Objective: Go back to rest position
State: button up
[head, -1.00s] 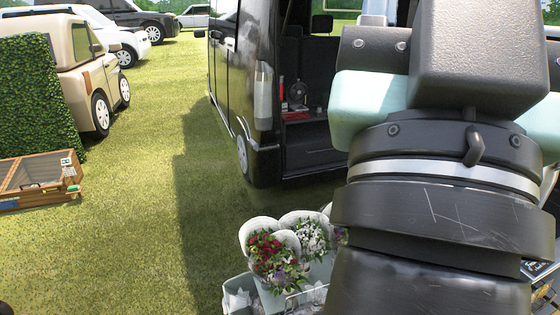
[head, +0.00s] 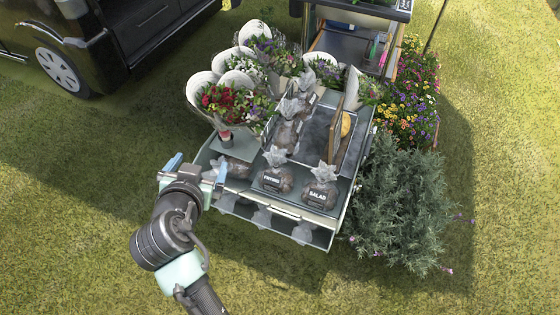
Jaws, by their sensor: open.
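My gripper (head: 197,172) is at the left front of the flower cart (head: 345,207). Its two light-blue-tipped fingers are spread apart with nothing seen between them. The arm bends up from the bottom of the head view to the gripper. The gripper is close to the cart's left corner; I cannot tell whether it touches.
A black van (head: 95,50) is at upper left. Grass at left is open.

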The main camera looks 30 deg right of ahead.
jog(key=s+f+m+g+h+b, duration=0.1)
jog(key=s+f+g, duration=0.1)
jog(key=s+f, duration=0.35)
jog(key=s+d+f+m+g+b, duration=0.1)
jog(key=s+f+g, duration=0.1)
jog(key=f, duration=0.6)
jog(key=s+f+m+g+h+b, duration=0.1)
jog(key=s+f, duration=0.2)
jog(key=f, duration=0.4)
jog(key=b+x, duration=0.8)
jog(key=x, duration=0.1)
jog(key=shift+s+d+f, duration=0.2)
jog(key=shift+d+f, duration=0.15)
jog(key=shift+f, duration=0.05)
jog(key=shift+a+r, duration=0.1)
jog(key=p+v, duration=0.8)
jog(key=v, duration=0.1)
jog(key=shift+a+r, duration=0.2)
jog(key=shift+r, duration=0.15)
jog(key=shift+s, duration=0.1)
